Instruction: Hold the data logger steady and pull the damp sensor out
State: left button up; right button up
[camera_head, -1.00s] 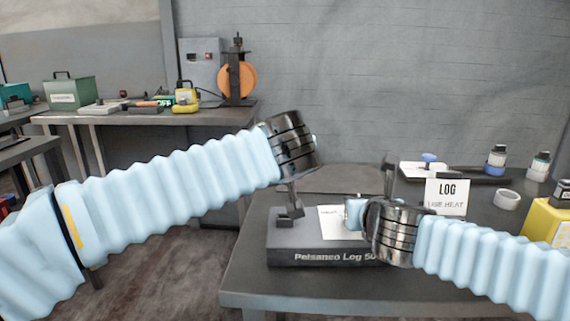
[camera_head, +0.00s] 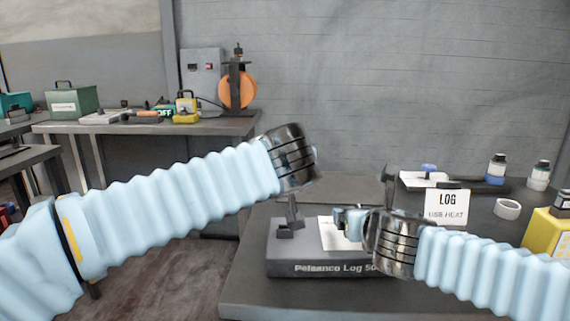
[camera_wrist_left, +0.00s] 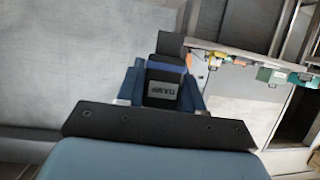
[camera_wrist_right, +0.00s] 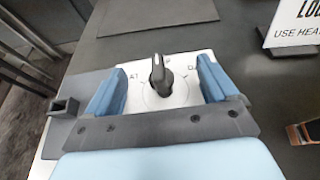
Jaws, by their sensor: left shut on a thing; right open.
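The data logger (camera_head: 320,268) is a dark grey box on the bench, with a white dial plate (camera_wrist_right: 195,98) and a dark pointer knob (camera_wrist_right: 161,74). My left gripper (camera_wrist_left: 163,85) is shut on a black block labelled DAMP (camera_wrist_left: 162,88), the damp sensor.
A second bench (camera_head: 150,128) with tools is at the back left.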

jog(key=shift+s+r, duration=0.1)
jog(key=shift+s, duration=0.05)
jog(key=shift+v, duration=3.3)
jog(key=v, duration=1.2)
